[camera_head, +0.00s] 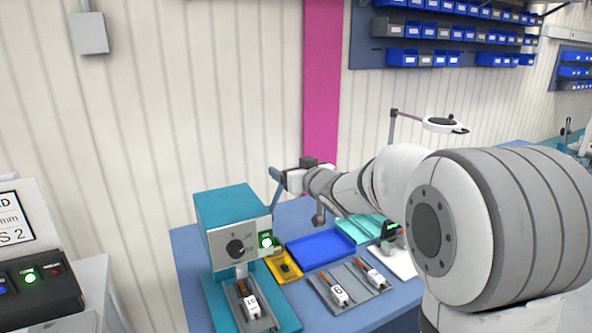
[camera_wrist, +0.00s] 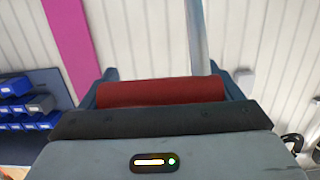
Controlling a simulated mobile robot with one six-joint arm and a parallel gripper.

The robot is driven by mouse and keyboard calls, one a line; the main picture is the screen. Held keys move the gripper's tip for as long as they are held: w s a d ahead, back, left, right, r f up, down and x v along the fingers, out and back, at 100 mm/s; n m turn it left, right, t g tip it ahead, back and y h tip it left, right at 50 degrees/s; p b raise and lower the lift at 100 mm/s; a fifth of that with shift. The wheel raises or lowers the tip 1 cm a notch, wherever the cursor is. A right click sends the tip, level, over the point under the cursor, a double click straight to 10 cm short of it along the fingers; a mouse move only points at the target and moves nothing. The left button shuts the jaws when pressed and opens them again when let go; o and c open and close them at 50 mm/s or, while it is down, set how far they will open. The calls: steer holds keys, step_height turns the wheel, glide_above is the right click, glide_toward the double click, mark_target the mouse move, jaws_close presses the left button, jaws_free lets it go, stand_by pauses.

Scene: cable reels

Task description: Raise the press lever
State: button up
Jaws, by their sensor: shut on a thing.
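The teal press (camera_head: 228,212) stands at the left end of the blue table, with a black dial and a lit green light on its front. The red grip of the press lever (camera_wrist: 160,92) lies across the wrist view between my fingers, and its metal rod (camera_wrist: 196,40) runs up from it. My gripper (camera_head: 276,180) is at the upper right side of the press, shut on the lever grip. In the head view the grip is hidden by my gripper. A white labelled piece (camera_head: 250,302) lies in the press's lower bed.
A blue tray (camera_head: 320,249), a yellow tray (camera_head: 291,279) and a grey tray (camera_head: 345,303) with labelled pieces lie right of the press. A teal tray (camera_head: 358,229) is behind. A control box (camera_head: 38,283) stands at left; bins (camera_head: 430,31) hang on the wall.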

steer(key=shift+f, duration=0.35)
steer(key=o, duration=1)
steer(key=shift+c, duration=0.2)
steer(key=shift+o, duration=1.4)
steer(key=shift+w+a+f, duration=0.15)
steer(key=shift+w+a, duration=0.05)
steer(key=shift+w, duration=0.2)
steer(key=b+v, duration=0.1)
steer(key=v, duration=0.7)
steer(key=shift+s+d, duration=0.1)
steer(key=shift+s, duration=0.05)
